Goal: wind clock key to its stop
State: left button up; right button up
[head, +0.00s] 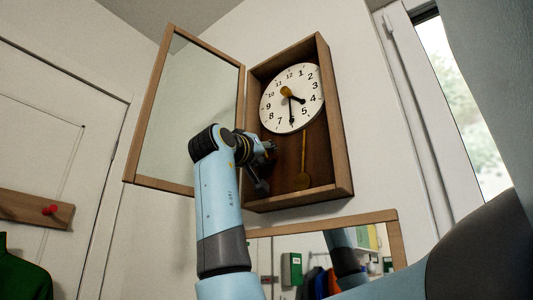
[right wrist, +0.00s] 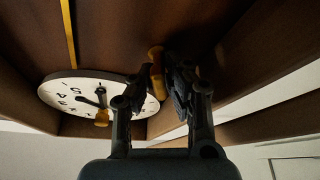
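The wall clock has a white dial (head: 291,98) in an open brown case (head: 331,115). A brass key-like piece (head: 286,91) stands on the dial near its centre. In the right wrist view, the dial (right wrist: 62,92) lies at the left with a brass piece (right wrist: 102,117) on it. My right gripper (head: 266,163) is at the case's left side, below and left of the dial. Its fingers (right wrist: 158,84) are apart, with another brass-coloured piece (right wrist: 156,66) showing between them. I cannot tell whether they touch it. My left gripper is not in view.
A brass pendulum (head: 303,181) hangs in the case to the right of my right gripper. The glazed door (head: 186,29) stands open to the left, behind my arm. A framed mirror (head: 393,232) is below, and a window (head: 458,110) is at the right.

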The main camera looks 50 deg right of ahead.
jog(key=o, duration=0.4)
jog(key=v, duration=1.2)
jog(key=shift+f, duration=0.1)
